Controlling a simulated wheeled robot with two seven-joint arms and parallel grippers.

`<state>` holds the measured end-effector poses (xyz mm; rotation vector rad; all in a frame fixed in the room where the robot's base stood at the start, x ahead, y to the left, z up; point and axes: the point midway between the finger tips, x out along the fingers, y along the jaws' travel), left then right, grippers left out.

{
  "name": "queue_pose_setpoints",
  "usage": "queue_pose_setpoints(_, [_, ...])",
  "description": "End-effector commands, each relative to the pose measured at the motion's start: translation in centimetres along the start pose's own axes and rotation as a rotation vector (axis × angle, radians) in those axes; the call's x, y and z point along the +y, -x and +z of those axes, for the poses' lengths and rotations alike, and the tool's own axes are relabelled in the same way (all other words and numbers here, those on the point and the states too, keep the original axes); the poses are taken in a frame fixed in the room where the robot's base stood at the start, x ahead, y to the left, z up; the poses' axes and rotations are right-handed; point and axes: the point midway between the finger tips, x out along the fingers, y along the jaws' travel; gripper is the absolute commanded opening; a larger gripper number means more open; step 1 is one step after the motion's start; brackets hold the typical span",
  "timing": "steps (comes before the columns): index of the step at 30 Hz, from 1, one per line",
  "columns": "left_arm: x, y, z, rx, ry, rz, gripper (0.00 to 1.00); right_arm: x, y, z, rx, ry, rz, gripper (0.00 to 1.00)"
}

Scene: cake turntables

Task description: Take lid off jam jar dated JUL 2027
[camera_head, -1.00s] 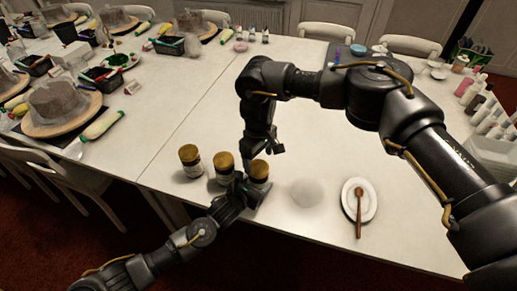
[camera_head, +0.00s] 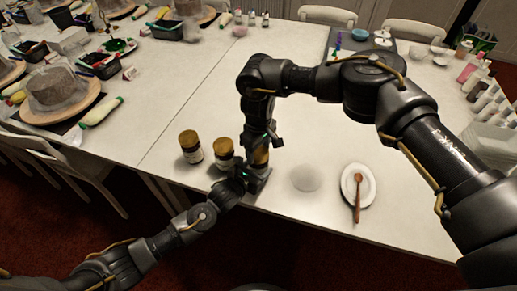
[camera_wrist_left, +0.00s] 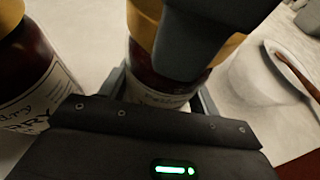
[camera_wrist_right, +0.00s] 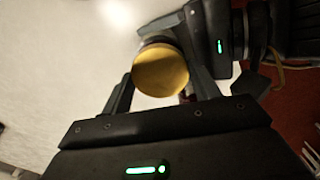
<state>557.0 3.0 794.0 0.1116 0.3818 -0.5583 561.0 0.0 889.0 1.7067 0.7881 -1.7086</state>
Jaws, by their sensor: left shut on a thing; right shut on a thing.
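Three dark jam jars with gold lids stand in a row near the table's front edge: a left jar (camera_head: 191,147), a middle jar (camera_head: 223,156) and a right jar (camera_head: 261,157). My left gripper (camera_head: 250,177) is shut around the body of the right jar, which shows in the left wrist view (camera_wrist_left: 152,82). My right gripper (camera_head: 262,143) comes from above and is shut on that jar's gold lid (camera_wrist_right: 161,71). The lid appears to sit on the jar. A neighbouring jar (camera_wrist_left: 30,80) has a partly visible label. I cannot read any date.
A white plate (camera_head: 346,190) with a brown wooden spoon (camera_head: 357,195) lies to the right of the jars. Cakes, trays and bottles stand farther off. The table behind the jars is clear.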

Motion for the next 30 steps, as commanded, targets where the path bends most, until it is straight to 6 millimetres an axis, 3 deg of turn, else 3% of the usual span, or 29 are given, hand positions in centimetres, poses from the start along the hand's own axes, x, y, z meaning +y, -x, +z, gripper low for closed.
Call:
queue_pose_setpoints(4, [0.06,0.0,-0.05,0.001,-0.001,0.001,0.0,0.04,0.02,0.0,0.0,0.088,0.001,0.33])
queue_pose_setpoints(8, [0.06,0.01,-0.05,0.001,-0.001,0.001,0.0,0.06,0.03,0.0,0.0,0.352,0.0,0.33])
queue_pose_setpoints(30, [0.05,0.01,-0.05,0.001,-0.001,0.001,0.0,0.07,0.23,-0.09,-0.003,2.281,0.005,0.33])
